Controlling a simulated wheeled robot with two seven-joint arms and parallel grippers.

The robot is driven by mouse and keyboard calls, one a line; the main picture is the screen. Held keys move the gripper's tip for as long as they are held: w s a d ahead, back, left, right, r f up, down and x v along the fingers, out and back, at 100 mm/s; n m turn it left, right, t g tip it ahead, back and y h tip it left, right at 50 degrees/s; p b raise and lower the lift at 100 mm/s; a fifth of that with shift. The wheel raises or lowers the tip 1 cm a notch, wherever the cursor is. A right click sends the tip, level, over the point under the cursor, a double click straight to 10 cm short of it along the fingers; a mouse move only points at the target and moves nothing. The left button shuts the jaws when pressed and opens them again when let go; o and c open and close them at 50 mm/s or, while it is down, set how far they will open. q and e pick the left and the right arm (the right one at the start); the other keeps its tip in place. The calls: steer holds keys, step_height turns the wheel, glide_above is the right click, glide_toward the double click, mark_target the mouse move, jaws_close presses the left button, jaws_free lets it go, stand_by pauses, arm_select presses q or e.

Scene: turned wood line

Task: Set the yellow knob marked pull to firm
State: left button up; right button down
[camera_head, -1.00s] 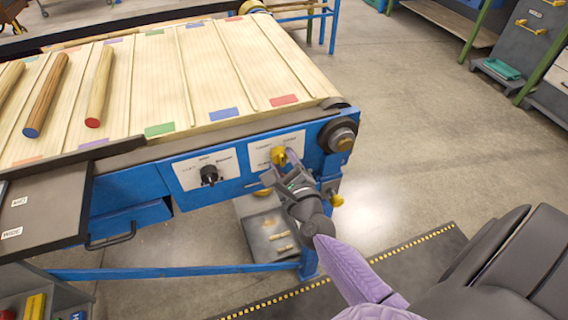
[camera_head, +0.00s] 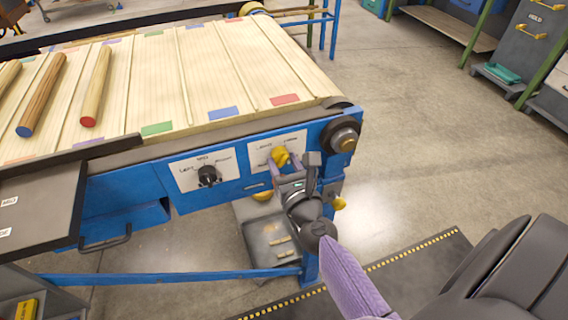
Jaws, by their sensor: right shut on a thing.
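The yellow knob (camera_head: 280,157) sits on a white label plate on the blue front panel of the slatted wooden line. The lettering around it is too small to read surely, so I cannot tell which mark it points at. My right gripper (camera_head: 282,167) is at the knob, its fingers shut on it from the front and partly hiding it and the plate. My left gripper is out of view.
A black knob (camera_head: 208,175) on its own white plate is to the left. Another yellow knob (camera_head: 339,203) sits lower right of my gripper. A dark tray (camera_head: 40,205) juts out at left. Turned wooden rods (camera_head: 96,88) lie on the line.

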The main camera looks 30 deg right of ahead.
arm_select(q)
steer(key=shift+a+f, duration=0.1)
arm_select(e)
steer(key=shift+f+m, duration=0.1)
steer(key=shift+m, duration=0.3)
steer(key=shift+c, duration=0.9)
jaws_free()
steer(key=shift+s+a, duration=0.1)
steer(key=shift+s, duration=0.3)
arm_select(q)
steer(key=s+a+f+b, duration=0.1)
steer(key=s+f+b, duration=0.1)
steer(key=b, duration=0.1)
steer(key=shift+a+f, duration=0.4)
arm_select(e)
steer(key=v, duration=0.9)
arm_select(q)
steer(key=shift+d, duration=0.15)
